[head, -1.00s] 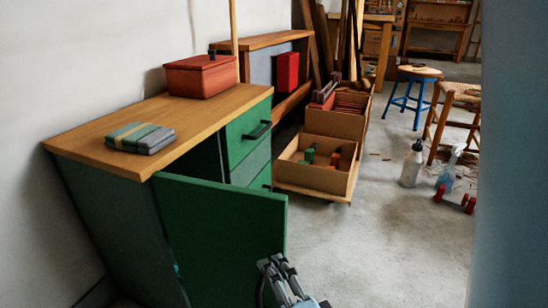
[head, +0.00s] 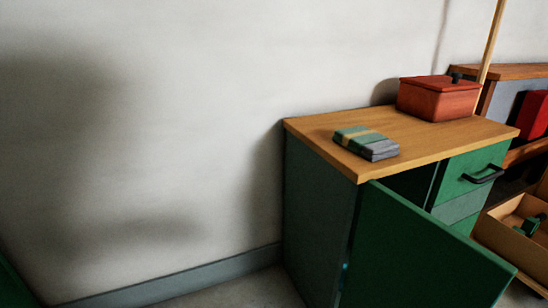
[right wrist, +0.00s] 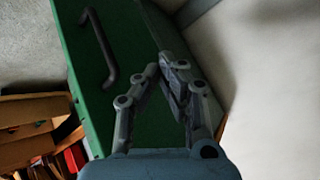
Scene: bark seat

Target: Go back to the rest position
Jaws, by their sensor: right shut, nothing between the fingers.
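My right gripper (right wrist: 160,75) shows only in the right wrist view, its fingers drawn together with nothing between them. Behind it in that view is a green panel (right wrist: 125,40) with a dark bar handle (right wrist: 100,48); I cannot tell whether the fingers touch the panel. In the head view the green cabinet door (head: 425,250) stands open on the wood-topped cabinet (head: 315,190). Neither gripper shows in the head view now, and my left gripper is in no view.
A red lidded box (head: 438,100) and a banded stack of cloths (head: 366,143) lie on the cabinet top. A cardboard box (head: 490,232) stands at the right edge. A bare wall (head: 180,120) fills the left. Some bare floor (head: 250,290) shows at the bottom.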

